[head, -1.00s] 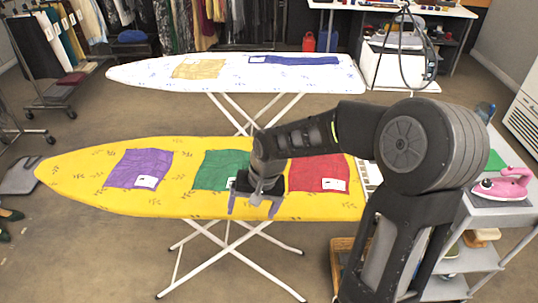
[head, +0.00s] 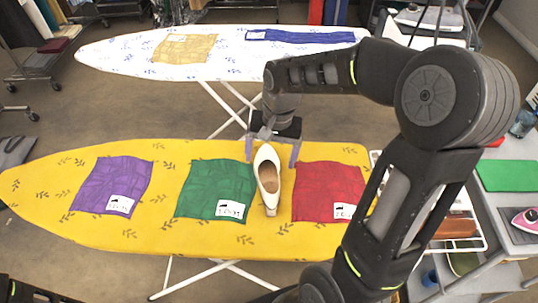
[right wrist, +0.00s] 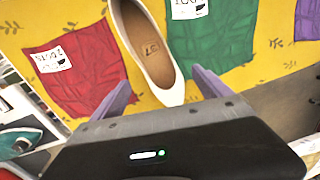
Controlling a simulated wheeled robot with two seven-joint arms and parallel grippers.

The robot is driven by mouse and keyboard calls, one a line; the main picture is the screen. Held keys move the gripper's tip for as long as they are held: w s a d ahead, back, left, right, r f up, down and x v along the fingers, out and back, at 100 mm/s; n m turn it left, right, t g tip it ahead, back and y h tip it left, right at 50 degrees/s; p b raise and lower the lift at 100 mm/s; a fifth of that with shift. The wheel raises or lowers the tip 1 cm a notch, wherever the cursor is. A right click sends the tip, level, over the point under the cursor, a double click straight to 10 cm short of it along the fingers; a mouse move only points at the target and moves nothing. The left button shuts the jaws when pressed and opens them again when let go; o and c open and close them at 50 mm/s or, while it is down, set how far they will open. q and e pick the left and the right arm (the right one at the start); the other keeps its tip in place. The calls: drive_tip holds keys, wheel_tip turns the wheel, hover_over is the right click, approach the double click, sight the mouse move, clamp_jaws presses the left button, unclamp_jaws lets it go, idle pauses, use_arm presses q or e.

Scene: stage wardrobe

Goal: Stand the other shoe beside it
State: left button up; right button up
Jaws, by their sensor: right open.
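A white pump shoe (head: 258,162) stands upright on the yellow ironing board (head: 150,232), between a green cloth (head: 212,185) and a red cloth (head: 325,180). Its toe points to the far edge and its heel to the near edge. My right gripper (head: 272,152) is open at the toe end. In the right wrist view its two fingers (right wrist: 165,90) appear on either side of the shoe's toe (right wrist: 172,92); I cannot tell if they touch it. I see no second white shoe. My left gripper is not in view.
A purple cloth (head: 110,182) lies at the board's left. A white ironing board (head: 130,62) stands behind. My right arm covers the board's right end.

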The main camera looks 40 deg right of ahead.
sight(266, 178)
drive_tip(key=shift+s+a+r, duration=0.1)
drive_tip(key=shift+f, duration=1.35)
drive_tip(key=shift+w+a+f+p, duration=0.15)
drive_tip(key=shift+f+p, duration=0.15)
drive_tip(key=shift+f, duration=1)
drive_tip(key=shift+w+a+f+p, duration=0.15)
drive_tip(key=shift+f+p, duration=0.15)
drive_tip(key=shift+f, duration=1)
drive_tip(key=c, duration=1.9)
wheel_tip(266, 178, up, 10)
drive_tip(key=shift+r+b, duration=0.1)
drive_tip(key=shift+b, duration=0.3)
